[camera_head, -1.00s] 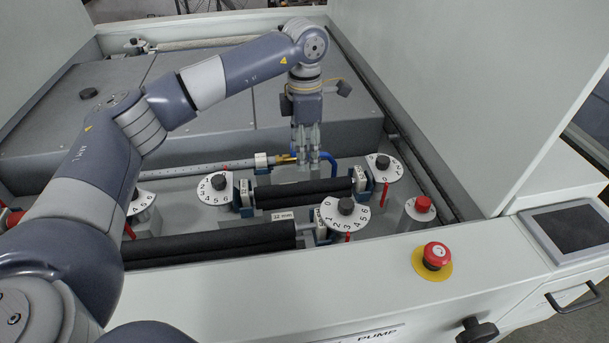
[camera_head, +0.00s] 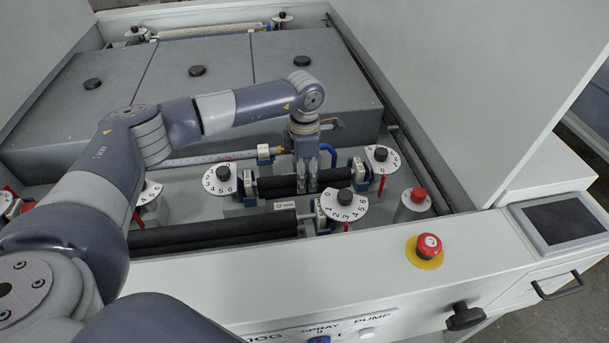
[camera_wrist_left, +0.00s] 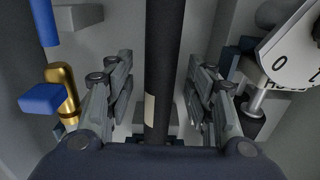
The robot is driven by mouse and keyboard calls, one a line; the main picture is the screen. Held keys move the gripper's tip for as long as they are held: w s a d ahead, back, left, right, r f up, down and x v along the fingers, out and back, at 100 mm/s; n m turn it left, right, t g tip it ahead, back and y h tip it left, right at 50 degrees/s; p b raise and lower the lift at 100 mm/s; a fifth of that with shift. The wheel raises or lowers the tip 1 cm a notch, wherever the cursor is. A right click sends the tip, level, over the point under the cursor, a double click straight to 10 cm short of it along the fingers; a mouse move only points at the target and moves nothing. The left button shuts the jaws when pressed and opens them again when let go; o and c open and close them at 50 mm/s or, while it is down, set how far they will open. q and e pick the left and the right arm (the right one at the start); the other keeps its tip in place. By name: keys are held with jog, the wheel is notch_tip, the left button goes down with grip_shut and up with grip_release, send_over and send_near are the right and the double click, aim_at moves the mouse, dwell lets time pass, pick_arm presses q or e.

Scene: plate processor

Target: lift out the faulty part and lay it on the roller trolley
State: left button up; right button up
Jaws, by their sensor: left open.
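A black roller (camera_head: 276,187) lies across the plate processor between two blue end holders, behind a second black roller (camera_head: 205,232). My left gripper (camera_head: 307,188) is over its middle, pointing down. In the left wrist view the roller (camera_wrist_left: 163,45) runs between the two spread fingers of the gripper (camera_wrist_left: 158,75), with a gap on both sides. A pale label (camera_wrist_left: 150,113) shows on it. The gripper is open and holds nothing. No view shows a clear fault mark, the roller trolley or my right gripper.
Numbered dials (camera_head: 345,203) stand close around the rollers. A blue hose (camera_head: 329,152) with a brass fitting (camera_wrist_left: 63,88) is near the gripper. Grey covers (camera_head: 197,88) lie behind. A red emergency button (camera_head: 429,246) sits on the front rim, beside a screen (camera_head: 562,222).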

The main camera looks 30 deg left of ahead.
pick_arm(q)
jog(key=c, duration=0.5)
grip_shut()
pick_arm(e)
jog(key=shift+s+d, duration=0.4)
jog(key=shift+d, duration=0.1)
pick_arm(q)
jog(key=shift+r, duration=0.1)
notch_tip(320, 180, up, 9)
jog(key=b, duration=0.2)
jog(key=shift+b, duration=0.4)
notch_tip(320, 180, up, 8)
jog(key=p, duration=0.4)
jog(key=shift+f, duration=0.25)
pick_arm(e)
jog(key=shift+w+a+r, duration=0.2)
jog(key=shift+r, duration=0.45)
